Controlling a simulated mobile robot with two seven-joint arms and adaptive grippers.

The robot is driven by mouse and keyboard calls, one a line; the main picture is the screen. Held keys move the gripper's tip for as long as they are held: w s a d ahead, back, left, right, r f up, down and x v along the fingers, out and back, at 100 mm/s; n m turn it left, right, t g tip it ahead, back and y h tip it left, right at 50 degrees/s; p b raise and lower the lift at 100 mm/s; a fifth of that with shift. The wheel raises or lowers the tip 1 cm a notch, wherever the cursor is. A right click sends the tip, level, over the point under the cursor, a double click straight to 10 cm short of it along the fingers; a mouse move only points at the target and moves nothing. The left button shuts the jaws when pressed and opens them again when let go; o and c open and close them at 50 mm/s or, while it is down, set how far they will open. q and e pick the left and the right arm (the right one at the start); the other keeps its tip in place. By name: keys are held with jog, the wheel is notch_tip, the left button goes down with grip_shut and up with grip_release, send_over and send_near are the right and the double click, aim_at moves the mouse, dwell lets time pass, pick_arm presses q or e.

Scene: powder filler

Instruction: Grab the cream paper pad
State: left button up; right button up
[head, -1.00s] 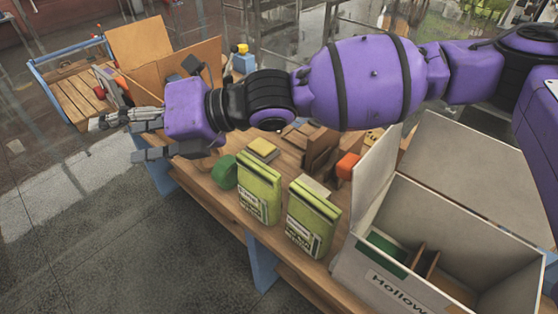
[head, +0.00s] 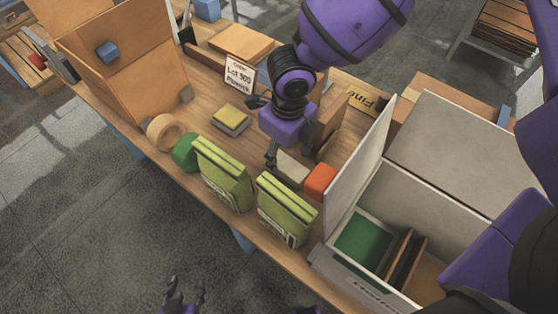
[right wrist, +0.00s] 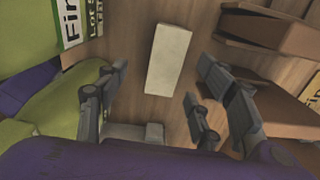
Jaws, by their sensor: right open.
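The cream paper pad (head: 291,169) lies flat on the wooden bench beside an orange-red block. It also shows in the right wrist view (right wrist: 168,60) as a pale oblong, in full view between and beyond the fingertips. My right gripper (head: 271,158) points down just behind and left of the pad in the head view. In the right wrist view the right gripper (right wrist: 163,69) has its fingers spread wide, with nothing between them in its grasp. My left gripper (head: 183,290) is low at the bottom edge, off the bench, its fingertips apart and empty.
Two green packets (head: 222,175) (head: 287,210) stand at the front edge. The orange-red block (head: 320,180) and a grey open box (head: 345,185) are right of the pad. Brown upright pieces (head: 330,124) stand close behind. A yellow pad (head: 231,118) and tape rolls (head: 164,131) lie left.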

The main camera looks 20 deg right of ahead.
aim_at(288, 165)
jog(key=f, duration=0.5)
jog(key=d+f, duration=0.1)
jog(key=f, duration=0.2)
jog(key=shift+w, duration=0.1)
jog(key=shift+c, duration=0.5)
jog(key=c, duration=0.9)
jog(key=shift+c, duration=0.2)
